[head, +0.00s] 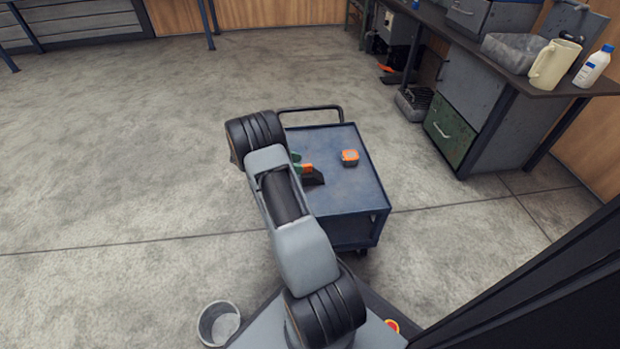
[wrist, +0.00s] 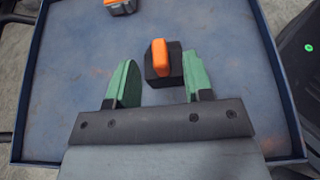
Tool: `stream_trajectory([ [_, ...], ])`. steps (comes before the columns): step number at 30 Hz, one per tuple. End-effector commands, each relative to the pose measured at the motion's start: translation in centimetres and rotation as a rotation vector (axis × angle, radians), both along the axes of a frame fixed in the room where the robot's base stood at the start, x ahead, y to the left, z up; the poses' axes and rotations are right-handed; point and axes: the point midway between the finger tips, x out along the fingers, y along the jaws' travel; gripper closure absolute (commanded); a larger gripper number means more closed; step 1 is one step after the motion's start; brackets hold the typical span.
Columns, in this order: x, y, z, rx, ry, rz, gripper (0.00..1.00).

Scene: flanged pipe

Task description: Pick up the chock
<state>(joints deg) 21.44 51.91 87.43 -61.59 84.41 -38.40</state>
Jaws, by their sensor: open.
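The chock (wrist: 163,70), a black block with an orange grip on top, sits on the blue cart top. In the wrist view it lies between the tips of my open gripper (wrist: 157,72), close to the right green finger and with a wider gap to the left one. Whether the fingers are above it or down around it, I cannot tell. In the head view the chock (head: 313,177) shows as a dark wedge, partly hidden by my gripper (head: 298,163) and arm.
An orange and grey object (head: 349,157) lies on the blue cart (head: 350,190), apart from the chock; it also shows at the top of the wrist view (wrist: 121,7). The rest of the cart top is clear. A workbench (head: 470,45) with a jug and bottle stands at right.

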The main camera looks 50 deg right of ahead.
Motion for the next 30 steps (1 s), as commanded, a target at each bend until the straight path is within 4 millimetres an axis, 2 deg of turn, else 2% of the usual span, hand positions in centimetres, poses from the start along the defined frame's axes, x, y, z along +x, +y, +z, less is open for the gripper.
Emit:
stream_trajectory([
  [5, -0.5, -0.6, -0.4, 0.0, -0.001, -0.003, 0.53],
  [15, -3.0, -3.6, -1.9, -0.001, -0.001, -0.003, 0.53],
  [22, -3.1, -3.8, -1.8, 0.0, -0.001, 0.0, 0.53],
  [23, -3.1, -3.8, -1.8, 0.0, -0.001, 0.0, 0.54],
  [30, -3.1, -3.8, -1.8, -0.001, -0.001, 0.0, 0.77],
])
